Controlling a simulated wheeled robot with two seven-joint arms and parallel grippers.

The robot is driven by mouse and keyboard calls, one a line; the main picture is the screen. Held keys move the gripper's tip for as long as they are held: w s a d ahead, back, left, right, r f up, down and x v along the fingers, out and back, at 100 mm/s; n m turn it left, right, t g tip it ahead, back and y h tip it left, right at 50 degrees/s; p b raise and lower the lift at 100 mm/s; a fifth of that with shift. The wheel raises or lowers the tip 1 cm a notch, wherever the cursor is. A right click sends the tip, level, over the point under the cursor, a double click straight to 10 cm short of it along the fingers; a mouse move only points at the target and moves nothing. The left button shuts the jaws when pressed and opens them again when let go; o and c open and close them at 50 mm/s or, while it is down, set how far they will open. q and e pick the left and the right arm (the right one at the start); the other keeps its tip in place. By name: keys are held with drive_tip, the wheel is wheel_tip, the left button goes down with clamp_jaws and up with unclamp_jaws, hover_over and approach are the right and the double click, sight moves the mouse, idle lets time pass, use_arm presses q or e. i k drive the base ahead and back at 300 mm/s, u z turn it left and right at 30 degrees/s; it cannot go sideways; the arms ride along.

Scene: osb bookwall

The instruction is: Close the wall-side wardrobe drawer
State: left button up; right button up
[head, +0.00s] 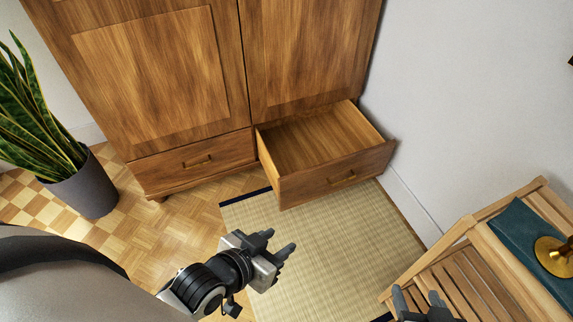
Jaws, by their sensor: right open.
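The wooden wardrobe (165,75) stands at the back with two doors above two drawers. Its wall-side drawer (335,178), on the right, is pulled well out and looks empty inside. Its front has a small handle (343,177). The other drawer (195,160), on the left, is shut. My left gripper (280,244) is in front of and below the open drawer, apart from it, with its fingers spread and nothing between them. My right gripper (418,300) shows only partly at the bottom edge, open, beside the slatted wooden furniture.
A slatted wooden stand (470,280) at the lower right carries a teal book (520,235) and a brass object (553,255). A potted snake plant (85,190) stands at the left. A tatami mat (345,235) covers clear floor before the drawer. The white wall (450,100) is close on the right.

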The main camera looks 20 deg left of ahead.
sight(306, 156)
drive_tip(key=u, duration=1.05)
drive_tip(key=i, duration=1.45)
drive_tip(key=z, duration=2.6)
